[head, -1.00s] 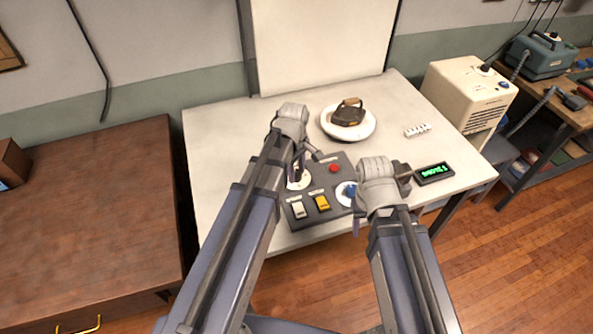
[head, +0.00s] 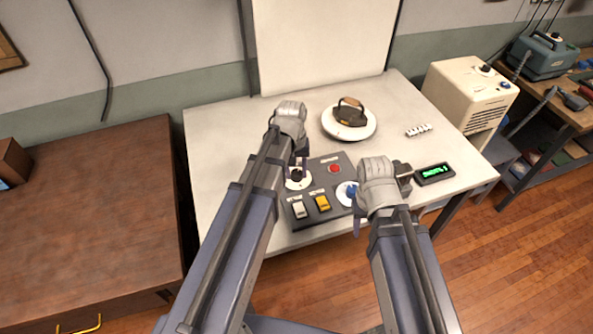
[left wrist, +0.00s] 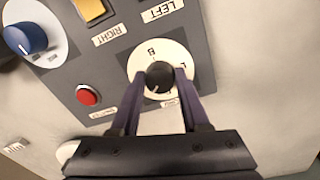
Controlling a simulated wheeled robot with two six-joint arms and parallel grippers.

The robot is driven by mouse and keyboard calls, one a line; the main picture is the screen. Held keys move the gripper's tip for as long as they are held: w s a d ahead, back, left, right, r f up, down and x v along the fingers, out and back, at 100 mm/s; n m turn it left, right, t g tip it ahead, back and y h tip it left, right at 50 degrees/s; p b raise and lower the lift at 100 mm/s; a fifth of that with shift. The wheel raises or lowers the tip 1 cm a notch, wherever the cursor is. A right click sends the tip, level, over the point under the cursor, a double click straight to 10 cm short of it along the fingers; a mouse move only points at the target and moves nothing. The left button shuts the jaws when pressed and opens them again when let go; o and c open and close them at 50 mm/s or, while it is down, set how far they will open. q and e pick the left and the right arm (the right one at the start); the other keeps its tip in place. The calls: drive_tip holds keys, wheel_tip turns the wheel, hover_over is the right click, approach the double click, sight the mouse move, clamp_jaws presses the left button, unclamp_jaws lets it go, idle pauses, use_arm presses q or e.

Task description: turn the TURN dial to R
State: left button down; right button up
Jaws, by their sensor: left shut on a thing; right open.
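The TURN dial is a black knob (left wrist: 160,77) on a round white plate (left wrist: 145,57) marked with letters. It also shows at the panel's upper left in the head view (head: 297,175). My left gripper (left wrist: 159,80) is shut on the knob, one finger on each side. A B shows on the plate; other letters are partly covered by the fingers, and I cannot tell which one the knob points to. The dial's label is partly hidden by a finger.
The dark panel (head: 320,180) also carries a red button (left wrist: 88,94), a blue knob (left wrist: 25,38), a white switch (head: 299,210) and a yellow switch (head: 322,203). Behind it, an iron (head: 350,113) stands on a round white plate (head: 366,131). A green-lit display (head: 435,174) lies right.

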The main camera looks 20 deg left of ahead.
sight(294, 172)
use_arm(q)
drive_tip(key=m, duration=0.3)
drive_tip(key=shift+m, duration=0.3)
drive_tip(key=shift+a+m, duration=0.1)
drive_tip(key=shift+m, duration=1.8)
drive_tip(key=shift+c, duration=1.9)
unclamp_jaws()
drive_tip(key=shift+r, duration=0.1)
drive_tip(key=r+p, duration=0.7)
drive_tip(key=p, duration=0.1)
drive_tip(key=shift+w+a+r, duration=0.15)
drive_tip(key=shift+a+r, duration=0.05)
drive_tip(key=shift+r, duration=0.15)
